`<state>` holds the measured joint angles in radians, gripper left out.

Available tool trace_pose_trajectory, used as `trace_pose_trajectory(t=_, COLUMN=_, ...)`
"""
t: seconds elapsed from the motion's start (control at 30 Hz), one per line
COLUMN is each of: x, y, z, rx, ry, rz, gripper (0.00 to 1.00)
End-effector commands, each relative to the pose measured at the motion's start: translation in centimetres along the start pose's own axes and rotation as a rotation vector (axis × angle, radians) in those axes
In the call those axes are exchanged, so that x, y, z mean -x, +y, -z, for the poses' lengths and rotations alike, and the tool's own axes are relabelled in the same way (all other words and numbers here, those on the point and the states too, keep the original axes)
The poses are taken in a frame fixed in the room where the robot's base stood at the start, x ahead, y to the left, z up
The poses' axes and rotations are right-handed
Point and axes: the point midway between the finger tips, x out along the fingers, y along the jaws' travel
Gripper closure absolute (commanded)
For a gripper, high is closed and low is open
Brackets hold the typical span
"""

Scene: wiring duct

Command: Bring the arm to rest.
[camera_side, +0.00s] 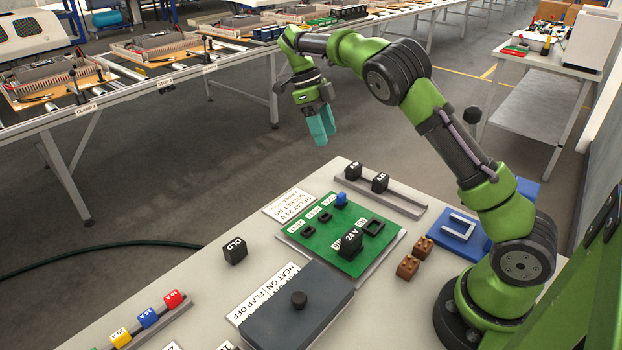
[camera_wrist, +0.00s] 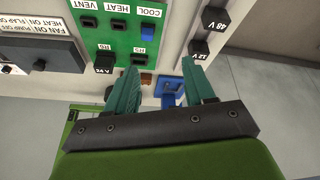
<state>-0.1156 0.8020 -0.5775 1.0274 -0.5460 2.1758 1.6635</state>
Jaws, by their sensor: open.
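My gripper (camera_side: 321,128) is raised high, with its teal fingers apart and nothing between them. In the side view it shows against the floor beyond the table's far edge, clear of everything. In the wrist view the two fingers (camera_wrist: 160,76) point towards the table, with an empty gap between them. My arm is stretched out above the table (camera_side: 215,285). The green board (camera_side: 312,248) lies on the table below, carrying a blue relay (camera_side: 341,199) and a black 24 V relay (camera_side: 349,243). Neither relay touches my gripper.
A black block marked OLD (camera_side: 235,250) stands left of the board. A grey box with a knob (camera_side: 297,315) lies in front. A rail (camera_side: 401,197) with two black relays, two brown blocks (camera_side: 407,266) and a blue tray (camera_side: 452,240) are right. Coloured fuses (camera_side: 148,318) stand front left.

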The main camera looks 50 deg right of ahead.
Motion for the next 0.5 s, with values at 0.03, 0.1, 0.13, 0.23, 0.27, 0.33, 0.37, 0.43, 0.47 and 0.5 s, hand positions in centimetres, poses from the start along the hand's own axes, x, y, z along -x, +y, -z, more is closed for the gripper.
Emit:
trace_pose_trajectory(t=0.03, x=-0.8, y=-0.1, z=0.3, rx=0.124, ry=-0.002, rz=0.001, gripper=0.47)
trace_pose_trajectory(t=0.1, x=-1.3, y=-0.1, z=0.9, rx=0.334, ry=-0.034, rz=0.011, gripper=0.47)
trace_pose_trajectory(t=0.13, x=-1.4, y=0.1, z=1.3, rx=0.427, ry=-0.054, rz=0.017, gripper=0.47)
trace_pose_trajectory(t=0.23, x=-1.4, y=1.1, z=2.6, rx=0.753, ry=-0.137, rz=0.057, gripper=0.47)
trace_pose_trajectory(t=0.27, x=-1.3, y=1.6, z=3.1, rx=0.852, ry=-0.165, rz=0.077, gripper=0.47)
trace_pose_trajectory(t=0.33, x=-1.1, y=3.0, z=4.1, rx=1.074, ry=-0.23, rz=0.136, gripper=0.47)
trace_pose_trajectory(t=0.37, x=-1.0, y=3.6, z=4.5, rx=1.167, ry=-0.257, rz=0.169, gripper=0.47)
trace_pose_trajectory(t=0.43, x=-0.7, y=5.5, z=5.7, rx=1.373, ry=-0.314, rz=0.257, gripper=0.47)
trace_pose_trajectory(t=0.47, x=-0.6, y=6.3, z=6.1, rx=1.457, ry=-0.336, rz=0.302, gripper=0.47)
trace_pose_trajectory(t=0.5, x=-0.5, y=7.4, z=6.8, rx=1.564, ry=-0.36, rz=0.365, gripper=0.47)
